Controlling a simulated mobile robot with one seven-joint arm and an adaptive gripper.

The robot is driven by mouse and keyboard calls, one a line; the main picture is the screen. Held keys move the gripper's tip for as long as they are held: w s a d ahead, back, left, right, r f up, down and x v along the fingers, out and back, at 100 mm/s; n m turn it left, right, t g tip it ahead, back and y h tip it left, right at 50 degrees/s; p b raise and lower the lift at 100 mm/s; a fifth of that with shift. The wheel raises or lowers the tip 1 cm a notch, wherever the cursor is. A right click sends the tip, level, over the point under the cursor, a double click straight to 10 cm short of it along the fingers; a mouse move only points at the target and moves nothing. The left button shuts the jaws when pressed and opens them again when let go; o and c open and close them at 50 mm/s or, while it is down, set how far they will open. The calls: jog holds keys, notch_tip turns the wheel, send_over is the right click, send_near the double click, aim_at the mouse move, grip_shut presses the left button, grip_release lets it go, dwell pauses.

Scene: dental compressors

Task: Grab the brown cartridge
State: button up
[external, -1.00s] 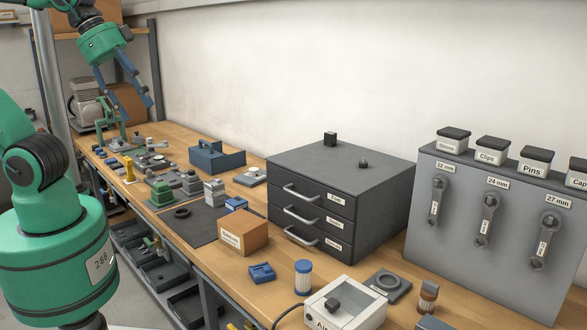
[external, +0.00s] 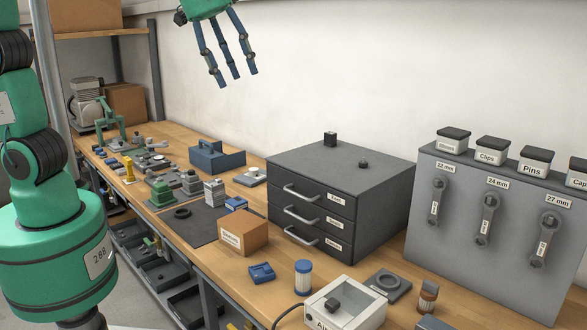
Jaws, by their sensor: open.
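The brown cartridge (external: 427,297) stands upright on the bench at the front right, with a light label or band around it. It is right of the grey square plate with a ring (external: 388,285). My gripper (external: 232,80) is high in the air at the top of the picture, above the back of the bench and left of the drawer cabinet. Its blue fingers are spread, point down and hold nothing. It is far from the cartridge, up and to the left.
A white-and-blue cartridge (external: 303,277) and a white box with a clear window (external: 344,302) stand left of the brown cartridge. A grey drawer cabinet (external: 340,190) and a wrench panel (external: 490,235) rise behind. A cardboard box (external: 243,237) stands on the bench.

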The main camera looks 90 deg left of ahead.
jog(key=w+d+f+n+p, duration=0.1)
jog(key=w+d+f, duration=0.15)
jog(key=w, duration=1.15)
jog(key=n+g+y+p, duration=0.1)
jog(key=n+g+p, duration=0.2)
jog(key=n, duration=0.2)
send_over(432, 284)
jog(key=s+d, duration=0.1)
notch_tip(432, 284, down, 33)
jog(key=shift+d, duration=0.1)
jog(key=shift+f, duration=0.15)
jog(key=f, duration=0.5)
jog(key=a+f, duration=0.1)
jog(key=f, duration=0.2)
jog(key=shift+w+f, duration=0.1)
jog(key=shift+w, duration=0.3)
jog(key=shift+f, duration=0.1)
